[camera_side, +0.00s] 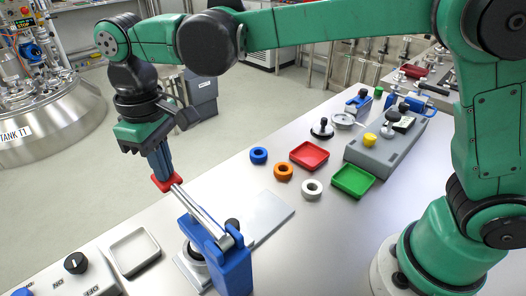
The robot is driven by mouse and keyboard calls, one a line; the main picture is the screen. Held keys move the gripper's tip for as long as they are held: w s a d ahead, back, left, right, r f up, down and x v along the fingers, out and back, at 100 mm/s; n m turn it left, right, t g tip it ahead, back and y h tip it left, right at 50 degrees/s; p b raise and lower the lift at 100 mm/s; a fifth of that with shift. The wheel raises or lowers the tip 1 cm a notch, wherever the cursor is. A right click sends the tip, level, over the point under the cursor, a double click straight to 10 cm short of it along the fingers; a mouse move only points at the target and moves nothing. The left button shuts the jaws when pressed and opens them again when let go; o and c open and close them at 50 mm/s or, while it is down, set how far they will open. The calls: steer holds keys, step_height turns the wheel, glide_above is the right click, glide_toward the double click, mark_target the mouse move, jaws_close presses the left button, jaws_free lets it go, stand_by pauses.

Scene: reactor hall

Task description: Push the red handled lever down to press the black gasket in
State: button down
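The blue lever press (234,268) stands at the near edge of the bench. Its metal lever arm (203,214) slants up to the left and is raised. The red handle (166,184) is at the lever's outer end. My gripper (162,168) points down at the red handle, its fingertips at the handle's top. The fingers look close together, but I cannot tell whether they grip the handle or only touch it. A pale round seat shows partly under the press. I cannot make out the black gasket there; the press hides that area.
A grey plate (268,214) lies behind the press. An empty white tray (134,250) and a control box with a black knob (76,263) are to the left. Blue, orange and white rings, red and green trays (353,180) and a grey fixture (385,150) stand farther back.

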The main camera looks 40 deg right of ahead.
steer(key=shift+f, duration=0.55)
stand_by(0.4)
steer(key=shift+r, duration=2.85)
step_height(320, 180, up, 5)
